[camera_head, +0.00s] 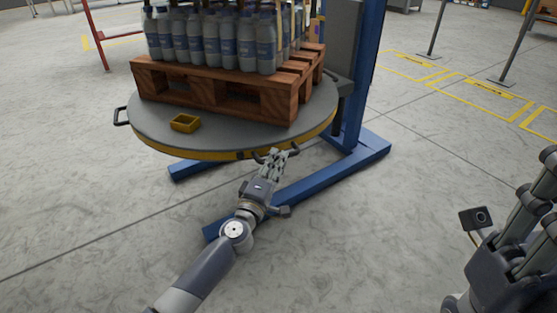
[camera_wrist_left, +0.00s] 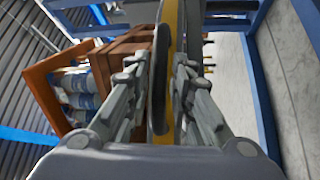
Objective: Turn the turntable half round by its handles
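The round grey turntable (camera_head: 150,125) with a yellow rim stands on a blue frame. Another dark handle (camera_head: 292,149) is at the front edge, partly hidden by my left gripper (camera_head: 273,158). In the left wrist view, the fingers of this gripper (camera_wrist_left: 162,90) stand apart on either side of the dark handle (camera_wrist_left: 158,95) and the yellow rim behind it. I see no clear grip on it. My right gripper (camera_head: 530,205) is at the right edge, away from the turntable and partly cut off.
A wooden pallet (camera_head: 205,87) with several grey bottles (camera_head: 225,45) stands on the turntable. The blue frame (camera_head: 365,150) has a post and floor legs at the right. The floor in front is clear.

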